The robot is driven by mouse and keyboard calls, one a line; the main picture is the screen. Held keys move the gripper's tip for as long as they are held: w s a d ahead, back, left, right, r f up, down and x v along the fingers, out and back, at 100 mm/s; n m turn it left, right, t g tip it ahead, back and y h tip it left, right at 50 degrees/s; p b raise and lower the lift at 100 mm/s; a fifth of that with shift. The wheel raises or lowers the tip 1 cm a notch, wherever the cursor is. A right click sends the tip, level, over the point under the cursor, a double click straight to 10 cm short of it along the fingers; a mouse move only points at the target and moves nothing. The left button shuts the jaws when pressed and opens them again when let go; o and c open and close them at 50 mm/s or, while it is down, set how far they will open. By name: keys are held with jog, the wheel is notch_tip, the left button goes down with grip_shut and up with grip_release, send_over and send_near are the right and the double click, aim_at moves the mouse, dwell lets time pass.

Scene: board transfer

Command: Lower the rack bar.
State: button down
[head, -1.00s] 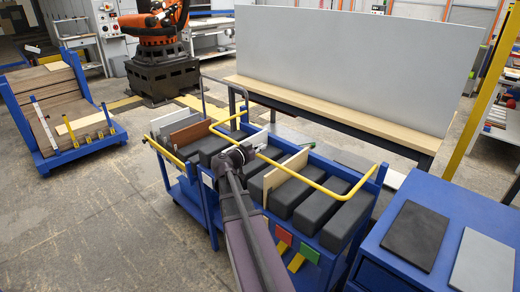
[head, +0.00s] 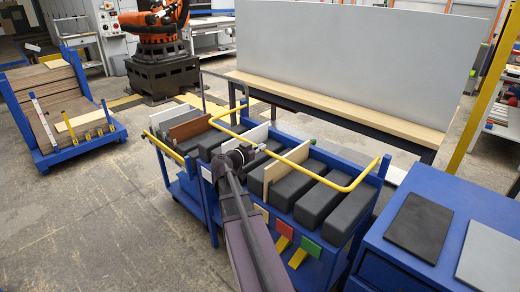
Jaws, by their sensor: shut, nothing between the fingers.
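The rack bar (head: 308,172) is a yellow U-shaped tube on the blue rack cart (head: 322,262). Its two ends meet the back of the cart, and its long front rail runs above the boards and dark blocks. The bar looks roughly level, but its exact tilt is hard to judge. My gripper (head: 258,149) is dark with light parts near its tip. It is shut and empty, close to the front rail near the middle of the cart. I cannot tell whether it touches the bar. My own arm hides part of the cart's front.
Dark blocks (head: 293,188), a cream board (head: 274,177) and a brown board (head: 188,129) stand in the cart. A blue table (head: 478,196) with two flat plates is at right. A large grey panel (head: 355,62) stands behind. Open floor (head: 95,215) lies left.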

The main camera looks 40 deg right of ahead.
jog(key=shift+s+a+f, duration=0.1)
jog(key=shift+s+f, duration=0.05)
jog(key=r+p, duration=0.2)
jog(key=d+r+p, duration=0.1)
jog(key=r+p, duration=0.1)
jog(key=shift+w+r+p, duration=0.2)
jog(key=shift+r+p, duration=0.2)
jog(key=a+f+b, duration=0.2)
jog(key=a, duration=0.8)
jog(key=shift+s, duration=0.35)
